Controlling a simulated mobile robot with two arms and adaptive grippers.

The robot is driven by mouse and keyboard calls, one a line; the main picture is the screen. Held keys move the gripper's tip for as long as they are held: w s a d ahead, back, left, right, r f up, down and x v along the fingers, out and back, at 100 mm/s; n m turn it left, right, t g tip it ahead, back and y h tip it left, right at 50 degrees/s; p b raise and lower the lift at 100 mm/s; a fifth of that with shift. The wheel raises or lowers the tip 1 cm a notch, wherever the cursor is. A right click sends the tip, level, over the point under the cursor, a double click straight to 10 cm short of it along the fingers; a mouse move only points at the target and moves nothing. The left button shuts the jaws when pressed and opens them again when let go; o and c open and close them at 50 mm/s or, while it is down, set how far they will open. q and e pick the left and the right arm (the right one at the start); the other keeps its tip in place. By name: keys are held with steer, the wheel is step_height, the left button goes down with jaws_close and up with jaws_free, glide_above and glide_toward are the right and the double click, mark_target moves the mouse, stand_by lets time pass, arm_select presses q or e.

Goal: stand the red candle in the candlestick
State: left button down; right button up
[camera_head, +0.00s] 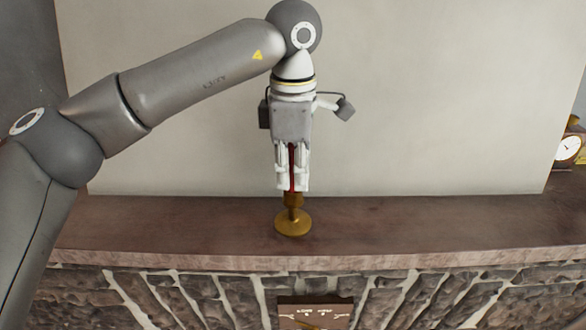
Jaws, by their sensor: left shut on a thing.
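My left gripper (292,186) points straight down above the mantel, over the candlestick. It is shut on the red candle (292,168), which shows as a thin upright red strip between the fingers. The brass candlestick (293,222) stands upright on the mantel with a round base. Its top is right below the fingertips, and the candle lines up with it. The fingers hide the candle's lower end, so I cannot tell whether it sits in the socket. My right gripper is not in view.
The brown mantel shelf (420,222) is clear on both sides of the candlestick. A clock (569,149) stands at the far right. A pale wall panel (430,100) rises behind. The stone front drops below the shelf edge, with a small plaque (315,313) on it.

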arm_select(q)
steer(key=shift+f, duration=0.1)
stand_by(0.3)
steer(key=c, duration=1.3)
jaws_free()
steer(key=shift+c, duration=0.2)
step_height(320, 180, up, 12)
